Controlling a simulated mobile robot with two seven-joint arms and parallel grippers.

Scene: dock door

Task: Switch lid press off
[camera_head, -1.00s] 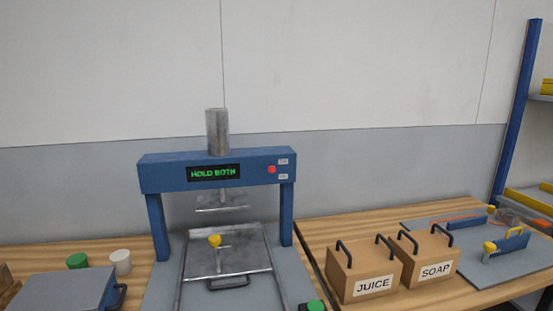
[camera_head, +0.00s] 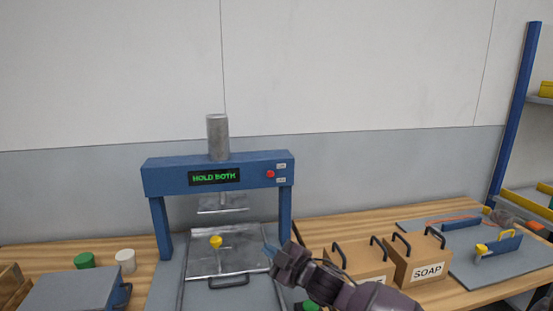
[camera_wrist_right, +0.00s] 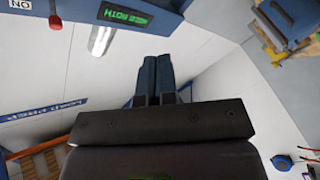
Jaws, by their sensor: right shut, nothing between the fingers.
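The lid press (camera_head: 217,175) is a blue frame with a grey cylinder on top and a green-lit display (camera_head: 214,176) reading "HOLD BOTH". A red switch knob (camera_head: 270,174) sits on the right of its crossbar, beside two small labels. In the right wrist view the red switch (camera_wrist_right: 56,22) is at the top left, near a label reading "ON". My right gripper (camera_head: 269,249) is shut and empty, below the crossbar and in front of the right post, apart from the switch. Its closed fingers (camera_wrist_right: 157,62) show in the wrist view. My left gripper is out of view.
Cartons stand right of the press; one reads "SOAP" (camera_head: 428,258), the other is partly hidden by my arm. A yellow-knobbed lever (camera_head: 216,242) stands on the press bed. Green (camera_head: 84,261) and white (camera_head: 125,261) lids lie at left. Space before the crossbar is clear.

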